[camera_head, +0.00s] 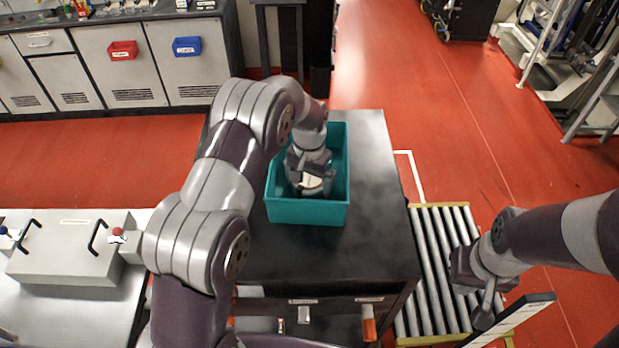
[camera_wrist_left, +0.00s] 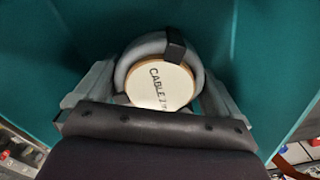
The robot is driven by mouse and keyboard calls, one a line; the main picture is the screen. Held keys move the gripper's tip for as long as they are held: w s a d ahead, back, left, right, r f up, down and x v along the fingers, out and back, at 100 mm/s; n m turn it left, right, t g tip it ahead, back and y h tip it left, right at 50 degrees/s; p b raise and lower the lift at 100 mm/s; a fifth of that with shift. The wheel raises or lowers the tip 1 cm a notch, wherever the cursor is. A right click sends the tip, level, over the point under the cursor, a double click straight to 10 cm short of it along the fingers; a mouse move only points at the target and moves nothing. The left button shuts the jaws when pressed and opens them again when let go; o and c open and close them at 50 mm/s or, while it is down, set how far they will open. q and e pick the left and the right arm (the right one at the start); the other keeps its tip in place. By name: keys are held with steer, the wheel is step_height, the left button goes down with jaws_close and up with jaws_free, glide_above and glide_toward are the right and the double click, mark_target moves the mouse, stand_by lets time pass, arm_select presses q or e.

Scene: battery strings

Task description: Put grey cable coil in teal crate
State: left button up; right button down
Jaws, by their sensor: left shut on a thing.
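The teal crate (camera_head: 308,211) stands on a black-topped cabinet in the head view. My left gripper (camera_head: 312,180) reaches down inside the crate and is shut on the grey cable coil (camera_head: 313,188). I cannot tell whether the coil touches the crate floor. My right gripper (camera_head: 484,310) is away to the right, over the roller conveyor; its jaw state is unclear.
The black cabinet top (camera_head: 375,230) is clear around the crate. A roller conveyor (camera_head: 430,260) stands to its right. A grey case (camera_head: 70,250) lies on a bench at left. Red and blue bins (camera_head: 187,47) hang on cabinets at the back.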

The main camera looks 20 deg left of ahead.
mark_target(309, 178)
arm_select(q)
steer(key=shift+s, duration=0.35)
steer(key=o, duration=0.9)
steer(key=shift+w+f, duration=0.15)
steer(key=shift+w, duration=0.05)
steer(key=shift+r, duration=0.25)
step_height(309, 178, up, 2)
steer(key=shift+r+b, duration=0.2)
steer(key=shift+b, duration=0.85)
step_height(309, 178, up, 4)
steer(key=shift+f, duration=0.25)
step_height(309, 178, up, 6)
steer(key=p, duration=0.6)
steer(key=s+a, duration=0.1)
steer(key=s, duration=0.7)
steer(key=s+a+n+t, duration=0.1)
steer(key=s, duration=0.6)
steer(key=s+r+n, duration=0.1)
steer(key=s, duration=0.7)
steer(key=shift+s+a+b, duration=0.35)
steer(key=shift+a, duration=0.05)
arm_select(e)
steer(key=r, duration=0.3)
steer(key=shift+s+r, duration=0.2)
steer(key=shift+s, duration=0.15)
